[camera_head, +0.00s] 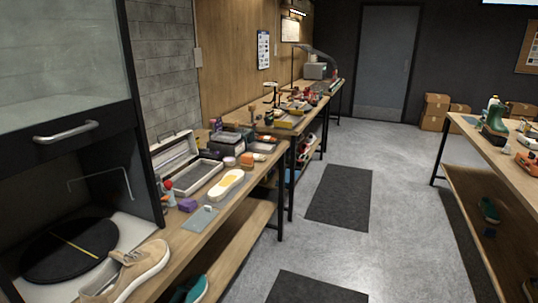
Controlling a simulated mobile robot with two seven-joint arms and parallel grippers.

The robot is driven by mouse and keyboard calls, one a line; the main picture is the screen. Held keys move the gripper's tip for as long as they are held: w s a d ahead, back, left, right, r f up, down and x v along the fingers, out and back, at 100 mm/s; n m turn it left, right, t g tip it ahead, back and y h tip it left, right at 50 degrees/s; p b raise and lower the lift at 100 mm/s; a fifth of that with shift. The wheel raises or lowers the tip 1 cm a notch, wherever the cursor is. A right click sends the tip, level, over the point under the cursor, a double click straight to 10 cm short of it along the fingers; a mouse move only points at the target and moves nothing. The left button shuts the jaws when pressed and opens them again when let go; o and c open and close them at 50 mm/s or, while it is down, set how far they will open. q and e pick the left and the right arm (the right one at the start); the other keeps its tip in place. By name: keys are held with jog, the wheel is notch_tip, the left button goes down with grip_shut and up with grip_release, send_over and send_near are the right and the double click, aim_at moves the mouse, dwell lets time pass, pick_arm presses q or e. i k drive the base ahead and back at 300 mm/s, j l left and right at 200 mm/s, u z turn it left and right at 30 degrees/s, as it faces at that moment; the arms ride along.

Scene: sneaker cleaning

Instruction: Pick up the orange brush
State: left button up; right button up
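I cannot clearly make out an orange brush. A small orange object (259,157) sits on the near left workbench, behind the white and yellow sole-shaped item; it is too small to tell if it is a brush. Another orange object (527,161) lies on the right table near the picture's right edge, its shape also unclear. Neither of my grippers is in view.
The left workbench (238,202) also holds a tan sneaker (141,272), an open grey case (191,176) and a purple block (187,205). A glass-fronted cabinet stands at left. The grey floor (400,215) between the tables is clear, with dark mats (340,197).

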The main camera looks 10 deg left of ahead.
aim_at(247, 160)
jog(key=i, duration=1.05)
jog(key=i+j+z, duration=0.15)
jog(key=i, duration=0.9)
